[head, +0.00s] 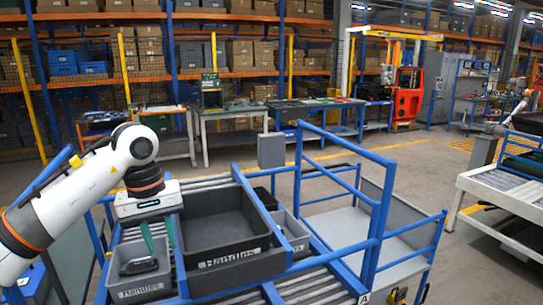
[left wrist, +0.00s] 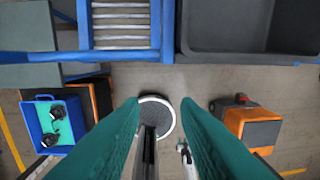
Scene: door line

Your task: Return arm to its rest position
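A dark object (head: 139,265) lies in the small bin. The fingertips are close to the bin in the head view, but I cannot tell whether they touch it. My right gripper is in neither view.
A large empty grey crate (head: 228,262) stands right of the gripper on a blue-framed roller line (head: 310,287). Another small grey bin (head: 291,233) is beside it. A blue-railed cart platform (head: 345,228) is further right. Open floor (head: 430,165) lies beyond. In the left wrist view a blue tray (left wrist: 44,137) holds dark items.

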